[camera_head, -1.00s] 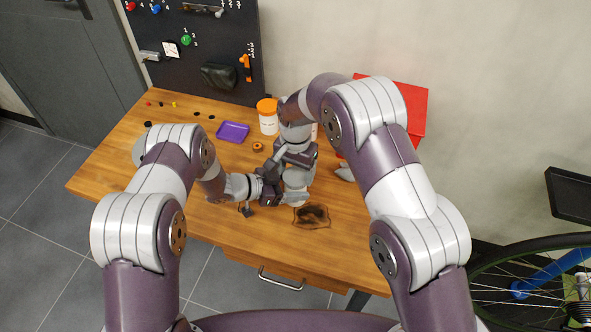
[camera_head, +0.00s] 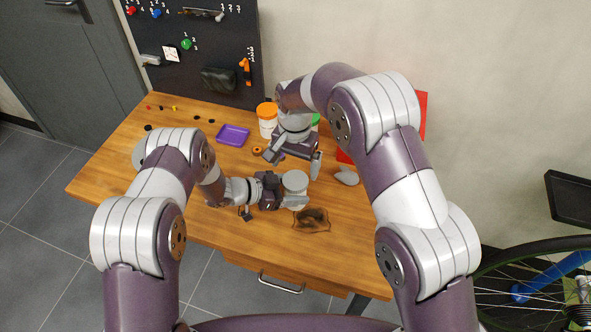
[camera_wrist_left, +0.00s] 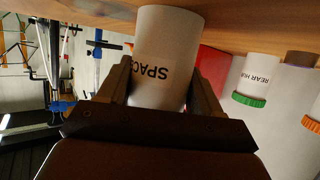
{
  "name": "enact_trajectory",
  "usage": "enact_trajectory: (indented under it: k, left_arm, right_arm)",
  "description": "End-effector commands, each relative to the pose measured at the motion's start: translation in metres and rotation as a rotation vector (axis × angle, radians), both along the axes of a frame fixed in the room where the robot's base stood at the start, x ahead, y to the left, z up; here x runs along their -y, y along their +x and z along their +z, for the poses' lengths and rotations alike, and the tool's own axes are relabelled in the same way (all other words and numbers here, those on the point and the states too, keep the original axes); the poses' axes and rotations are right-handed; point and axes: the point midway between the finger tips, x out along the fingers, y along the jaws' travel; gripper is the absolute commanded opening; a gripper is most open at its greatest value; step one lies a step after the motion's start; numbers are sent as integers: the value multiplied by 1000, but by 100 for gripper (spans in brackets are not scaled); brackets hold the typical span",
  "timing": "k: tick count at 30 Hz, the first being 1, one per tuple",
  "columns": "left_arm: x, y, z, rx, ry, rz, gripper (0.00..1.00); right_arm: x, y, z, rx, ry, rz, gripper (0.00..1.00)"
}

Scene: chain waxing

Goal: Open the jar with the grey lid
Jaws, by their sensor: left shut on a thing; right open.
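The jar with the grey lid (camera_head: 295,181) stands upright on the table, and its round grey top faces the head camera. In the left wrist view the white jar (camera_wrist_left: 165,50), lettered "SPAC…", sits between the fingers; its lid end is hidden there. My left gripper (camera_head: 285,202) is shut around the jar's body from the left; it also shows in the left wrist view (camera_wrist_left: 160,85). My right gripper (camera_head: 296,160) is open and empty, above and behind the jar, with its fingers apart and clear of the lid.
An orange-lidded jar (camera_head: 267,122) and a green-lidded jar (camera_head: 316,119) stand behind my right gripper. A purple tray (camera_head: 233,134), a small orange-brown ring (camera_head: 257,151), a grey object (camera_head: 347,176) and a dark stained patch (camera_head: 311,219) lie around. A red box (camera_head: 422,115) is at back right.

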Motion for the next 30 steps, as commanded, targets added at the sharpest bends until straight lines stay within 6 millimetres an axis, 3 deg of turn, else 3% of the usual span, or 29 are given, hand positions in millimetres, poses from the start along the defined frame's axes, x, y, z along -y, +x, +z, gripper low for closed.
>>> enact_trajectory:
  k: [3, 4, 6, 7, 17, 30]
  left_arm:
    - [0, 0, 0, 1, -1, 1, 0]
    - [0, 0, 0, 2, -1, 1, 68]
    - [0, 0, 0, 1, -1, 1, 91]
    - [0, 0, 0, 1, -1, 1, 94]
    - [-6, 0, 3, 1, -1, 3, 94]
    - [-97, -31, 43, 2, -1, 5, 94]
  right_arm:
    - [0, 0, -1, -1, -1, -1, 97]
    - [1, 0, -1, -1, -1, -1, 97]
    - [1, 0, -1, -2, -1, -1, 97]
    - [1, 0, -1, -2, -1, -1, 97]
    - [1, 0, -1, -2, -1, -1, 97]
    - [1, 0, -2, -2, -1, -1, 97]
